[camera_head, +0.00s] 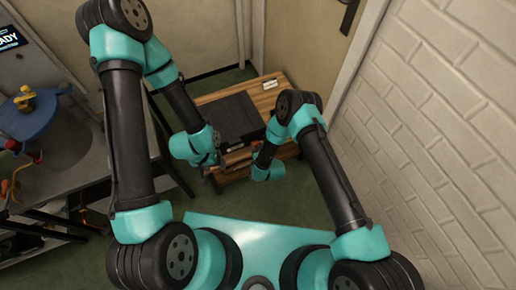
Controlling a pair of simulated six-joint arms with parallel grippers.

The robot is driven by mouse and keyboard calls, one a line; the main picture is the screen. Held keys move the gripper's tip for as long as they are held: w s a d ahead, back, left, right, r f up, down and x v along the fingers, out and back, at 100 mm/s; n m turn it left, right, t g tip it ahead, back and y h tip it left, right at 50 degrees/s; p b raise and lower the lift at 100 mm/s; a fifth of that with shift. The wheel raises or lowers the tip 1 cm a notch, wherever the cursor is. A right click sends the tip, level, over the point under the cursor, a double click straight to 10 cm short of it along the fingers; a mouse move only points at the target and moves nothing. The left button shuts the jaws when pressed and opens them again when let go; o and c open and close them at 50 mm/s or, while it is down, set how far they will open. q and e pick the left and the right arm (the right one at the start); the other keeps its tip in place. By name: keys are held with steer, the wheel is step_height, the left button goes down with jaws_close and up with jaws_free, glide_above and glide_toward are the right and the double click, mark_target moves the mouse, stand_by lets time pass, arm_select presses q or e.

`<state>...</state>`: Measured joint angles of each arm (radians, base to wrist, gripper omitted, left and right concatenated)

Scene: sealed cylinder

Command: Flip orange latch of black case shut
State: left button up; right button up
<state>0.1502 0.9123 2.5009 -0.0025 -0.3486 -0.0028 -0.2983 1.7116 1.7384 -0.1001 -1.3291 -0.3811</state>
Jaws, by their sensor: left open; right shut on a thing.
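The black case (232,114) lies on a wooden table in the middle of the view, its dark flat top facing up. Its orange latch cannot be made out; my grippers and wrists cover much of the case's front edge. My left gripper (221,166) is at the front left of the case, low by the table's front edge, and is open. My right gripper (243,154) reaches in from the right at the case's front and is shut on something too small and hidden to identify. The two grippers are close together.
The wooden table (269,93) has a little bare room behind and right of the case. A white brick wall (440,120) rises on the right. A grey workbench (62,172) with a blue round object (28,118) stands on the left.

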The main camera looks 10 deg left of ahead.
steer(key=shift+w+a+r+g+h, duration=0.15)
steer(key=shift+r+g+h, duration=0.15)
steer(key=shift+g, duration=0.25)
steer(key=shift+w+r+g+h, duration=0.1)
steer(key=shift+r+g+h, duration=0.1)
steer(key=shift+g+h, duration=0.3)
steer(key=o, duration=0.9)
steer(key=shift+o, duration=0.2)
steer(key=v, duration=1.7)
steer(key=shift+r, duration=0.2)
